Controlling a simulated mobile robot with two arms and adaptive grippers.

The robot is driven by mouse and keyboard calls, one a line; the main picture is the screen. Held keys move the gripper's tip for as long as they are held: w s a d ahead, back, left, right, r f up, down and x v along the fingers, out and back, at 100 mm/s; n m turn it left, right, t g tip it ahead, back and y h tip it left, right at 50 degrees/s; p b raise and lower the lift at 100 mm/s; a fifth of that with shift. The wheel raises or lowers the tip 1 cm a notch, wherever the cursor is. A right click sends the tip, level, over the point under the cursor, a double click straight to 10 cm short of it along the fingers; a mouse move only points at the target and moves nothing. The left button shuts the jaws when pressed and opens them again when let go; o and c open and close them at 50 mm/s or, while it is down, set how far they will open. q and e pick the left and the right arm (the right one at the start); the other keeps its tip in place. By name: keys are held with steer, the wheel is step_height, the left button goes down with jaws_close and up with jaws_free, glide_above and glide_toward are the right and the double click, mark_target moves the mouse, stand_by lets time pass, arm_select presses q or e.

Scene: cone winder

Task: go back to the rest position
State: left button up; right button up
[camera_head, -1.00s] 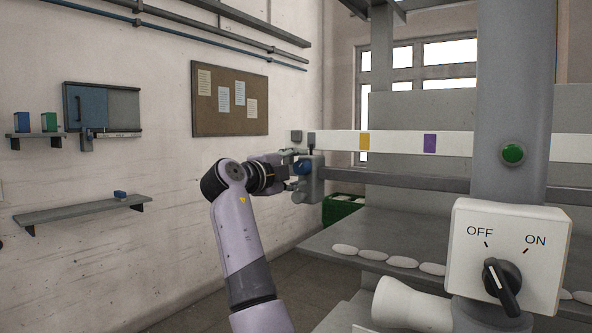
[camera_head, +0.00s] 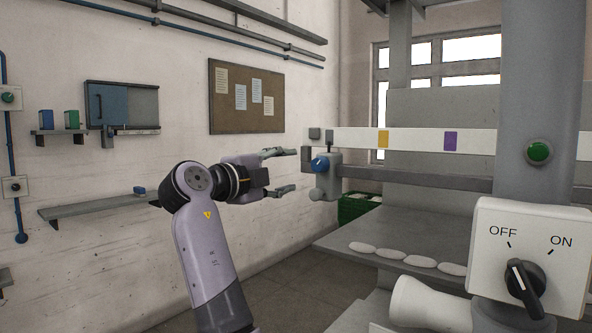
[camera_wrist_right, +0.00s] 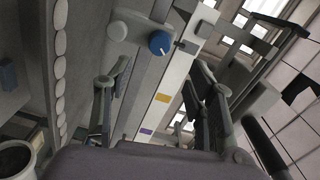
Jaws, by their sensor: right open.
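My right gripper (camera_head: 288,170) is open and empty in the head view, with its two fingers apart and pointing right. It stands just left of the blue knob (camera_head: 320,164) on a grey housing (camera_head: 327,183) at the left end of the machine's rail, with a gap between. In the right wrist view the blue knob (camera_wrist_right: 159,42) lies ahead, above the space between the spread fingers. My left gripper is not in view.
The machine's white rail (camera_head: 420,140) carries a yellow and a purple mark. A white OFF/ON switch box (camera_head: 560,215) and a grey column stand at right. A wall shelf (camera_head: 98,207) is behind my arm. Open floor shows between the wall and machine.

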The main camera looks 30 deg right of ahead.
steer(key=shift+s+a, duration=0.15)
steer(key=shift+a, duration=0.2)
